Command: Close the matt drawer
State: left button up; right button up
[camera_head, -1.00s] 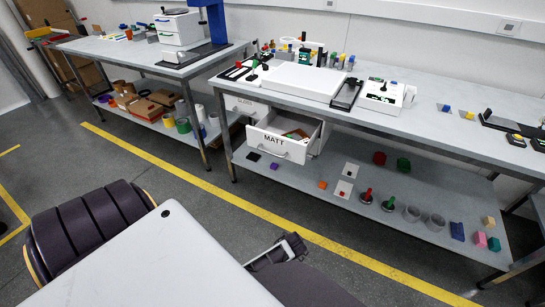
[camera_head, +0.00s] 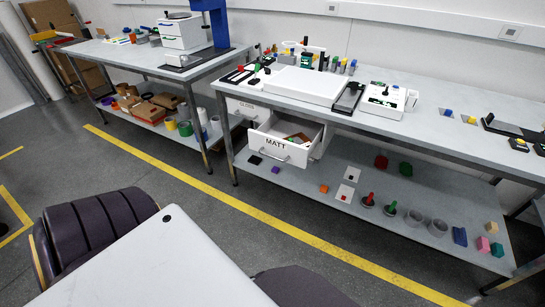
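The drawer labelled MATT (camera_head: 280,147) hangs under the right-hand workbench and is pulled out, with a few items showing inside. Its front is white with a handle (camera_head: 270,153) below the label. The drawer labelled GLOSS (camera_head: 247,108) is just behind it to the left and looks shut.
The workbench top (camera_head: 440,128) carries a white light panel (camera_head: 298,86) and a white device (camera_head: 382,100). A lower shelf (camera_head: 320,197) holds several small parts. A yellow floor line (camera_head: 270,221) crosses the clear floor before the bench.

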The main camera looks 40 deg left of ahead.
aim_at(267, 140)
jog(key=u, duration=1.35)
